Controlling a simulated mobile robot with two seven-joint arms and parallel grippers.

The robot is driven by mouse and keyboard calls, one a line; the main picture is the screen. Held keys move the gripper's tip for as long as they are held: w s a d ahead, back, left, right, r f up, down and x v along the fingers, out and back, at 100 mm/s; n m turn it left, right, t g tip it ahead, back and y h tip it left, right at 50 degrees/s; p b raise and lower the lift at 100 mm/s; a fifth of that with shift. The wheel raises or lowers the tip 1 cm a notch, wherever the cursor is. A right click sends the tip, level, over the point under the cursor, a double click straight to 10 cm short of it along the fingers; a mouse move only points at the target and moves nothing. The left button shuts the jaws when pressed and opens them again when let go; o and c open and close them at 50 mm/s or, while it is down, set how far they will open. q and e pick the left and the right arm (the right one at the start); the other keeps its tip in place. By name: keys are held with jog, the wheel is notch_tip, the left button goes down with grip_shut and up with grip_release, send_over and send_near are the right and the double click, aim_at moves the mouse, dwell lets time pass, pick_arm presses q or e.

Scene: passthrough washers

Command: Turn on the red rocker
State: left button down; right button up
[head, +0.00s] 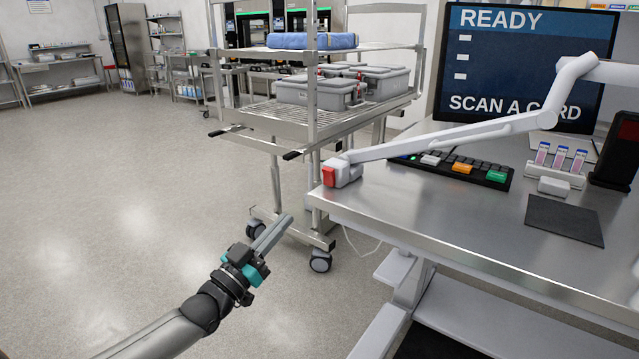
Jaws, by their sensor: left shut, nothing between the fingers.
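The red rocker (329,176) is a small red switch on the left face of a white box (348,172) at the near left corner of the metal bench (430,205). My left gripper (284,222) is in front of the bench, lower and to the left of the rocker in the picture. Its two grey fingers are together, with nothing between them, and point up and to the right. A visible gap separates the fingertips from the rocker. Whether the rocker is on or off cannot be told. My right gripper is not in view.
A white jointed arm (450,137) runs from the bench corner up past the monitor (525,65). A keyboard (455,168), a vial rack (555,172) and a dark mat (564,220) are on the bench. A wheeled cart (262,143) with grey bins stands behind. The floor at left is clear.

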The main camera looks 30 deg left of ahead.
pick_arm(q)
jog(key=b, duration=0.4)
send_near(327, 173)
jog(key=x, duration=0.4)
jog(key=shift+w+d+r, duration=0.1)
jog(key=shift+w+r, duration=0.05)
jog(key=shift+w, duration=0.15)
jog(key=shift+b+x, duration=0.4)
jog(key=shift+x, duration=0.7)
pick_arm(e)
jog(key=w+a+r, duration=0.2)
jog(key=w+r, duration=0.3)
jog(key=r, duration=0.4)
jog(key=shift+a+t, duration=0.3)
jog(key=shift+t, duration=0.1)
